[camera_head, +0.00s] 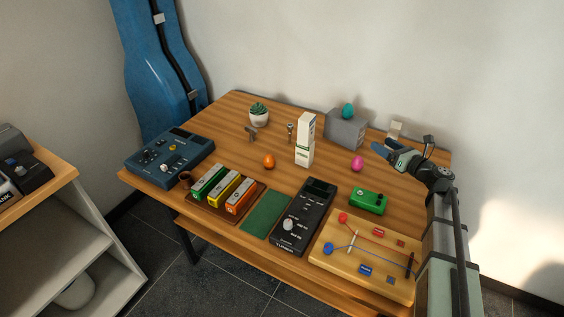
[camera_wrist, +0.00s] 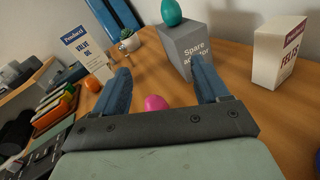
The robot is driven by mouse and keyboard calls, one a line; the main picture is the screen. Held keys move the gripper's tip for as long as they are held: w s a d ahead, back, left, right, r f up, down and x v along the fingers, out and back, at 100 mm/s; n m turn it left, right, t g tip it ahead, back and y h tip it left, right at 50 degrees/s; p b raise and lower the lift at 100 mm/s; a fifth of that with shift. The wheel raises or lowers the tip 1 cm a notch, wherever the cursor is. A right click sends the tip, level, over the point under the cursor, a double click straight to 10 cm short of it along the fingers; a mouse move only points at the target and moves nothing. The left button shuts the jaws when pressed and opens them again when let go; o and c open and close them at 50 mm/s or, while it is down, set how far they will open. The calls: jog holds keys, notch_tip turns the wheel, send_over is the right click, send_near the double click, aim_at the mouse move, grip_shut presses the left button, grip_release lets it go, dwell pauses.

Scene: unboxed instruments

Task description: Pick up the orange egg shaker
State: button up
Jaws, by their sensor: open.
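The orange egg shaker (camera_head: 269,161) rests on the wooden table, left of the tall white box, in the head view. In the wrist view, the orange egg (camera_wrist: 93,84) shows at the left, beside the foot of the valve oil box and outside my fingers. My gripper (camera_head: 380,149) is open and empty above the right part of the table, well to the right of the orange egg. In the wrist view, a pink egg (camera_wrist: 156,103) shows between the blue fingers of my gripper (camera_wrist: 161,72), partly hidden by the gripper body.
The tall valve oil box (camera_head: 305,139) stands between my gripper and the orange egg. A grey box (camera_head: 345,131) bears a teal egg (camera_head: 347,111).

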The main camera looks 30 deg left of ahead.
aim_at(274, 162)
jog(key=s+a+f+n+g, duration=0.1)
jog(key=s+a+n+g, duration=0.1)
jog(key=s+a, duration=0.3)
jog(key=s+a+f+n+g, duration=0.1)
jog(key=s+a+n+g, duration=0.1)
jog(key=s+a, duration=0.3)
jog(key=s+a+f+n+g+h, duration=0.1)
jog(key=s+a+n+g, duration=0.2)
jog(key=a, duration=0.8)
jog(key=shift+s+a+g, duration=0.15)
jog(key=shift+s+g, duration=0.25)
jog(key=shift+s, duration=0.25)
jog(key=shift+s+a+g, duration=0.15)
jog(key=shift+s+g, duration=0.25)
jog(key=shift+s, duration=0.25)
jog(key=shift+a+f+n+t+h, duration=0.35)
jog(key=shift+a+f+h, duration=0.25)
jog(key=shift+a, duration=0.2)
jog(key=x, duration=0.8)
jog(key=shift+f+x, duration=0.15)
jog(key=shift+x, duration=1.25)
jog(key=shift+f+x, duration=0.1)
jog(key=shift+x, duration=1.25)
jog(key=shift+w+d, duration=0.1)
jog(key=shift+d, duration=0.05)
jog(key=shift+c, duration=0.2)
jog(key=c, duration=1)
